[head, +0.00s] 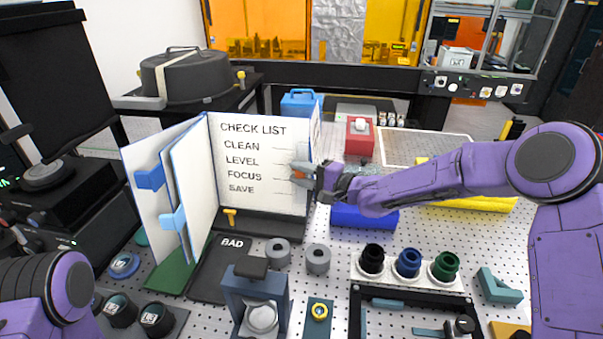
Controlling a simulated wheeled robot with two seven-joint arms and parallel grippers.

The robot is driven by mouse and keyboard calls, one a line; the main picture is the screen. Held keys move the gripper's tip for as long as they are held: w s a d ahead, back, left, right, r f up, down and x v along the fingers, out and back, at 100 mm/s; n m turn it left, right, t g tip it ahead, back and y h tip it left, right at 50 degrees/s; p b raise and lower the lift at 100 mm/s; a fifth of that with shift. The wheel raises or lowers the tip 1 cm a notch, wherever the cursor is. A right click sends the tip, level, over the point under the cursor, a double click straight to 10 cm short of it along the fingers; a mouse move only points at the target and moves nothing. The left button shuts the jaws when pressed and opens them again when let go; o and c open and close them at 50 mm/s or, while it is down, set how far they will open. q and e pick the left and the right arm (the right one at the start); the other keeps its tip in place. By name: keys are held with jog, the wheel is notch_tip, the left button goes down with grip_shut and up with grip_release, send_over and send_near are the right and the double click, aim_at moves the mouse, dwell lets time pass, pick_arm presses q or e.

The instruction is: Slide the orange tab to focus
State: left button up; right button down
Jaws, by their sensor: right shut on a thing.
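The white checklist board (263,205) stands upright like an open binder and reads CLEAN, LEVEL, FOCUS and SAVE, each with a line beside it. The orange tab (299,175) is at the board's right side, level with the FOCUS row. My right gripper (308,175) reaches in from the right and is shut on the orange tab, covering part of it. My left arm (45,295) shows only as a purple link at the lower left; its gripper is out of view.
A blue block (364,216) lies under my right forearm, with a red box (360,138) behind. Black, blue and green round holders (408,262) stand in front. Two grey rings (318,258) and a black BAD mat (212,282) lie before the board. A blue stand (255,300) is nearer.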

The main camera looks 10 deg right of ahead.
jog(key=f, duration=0.1)
jog(key=f+b, duration=0.1)
jog(key=f, duration=0.2)
jog(key=shift+s+a+f, duration=0.15)
jog(key=shift+s, duration=0.15)
jog(key=c, duration=0.9)
grip_release()
jog(key=shift+b, duration=0.3)
jog(key=b+v, duration=0.2)
jog(key=v, duration=0.8)
jog(key=shift+s, duration=0.2)
jog(key=shift+d, duration=0.2)
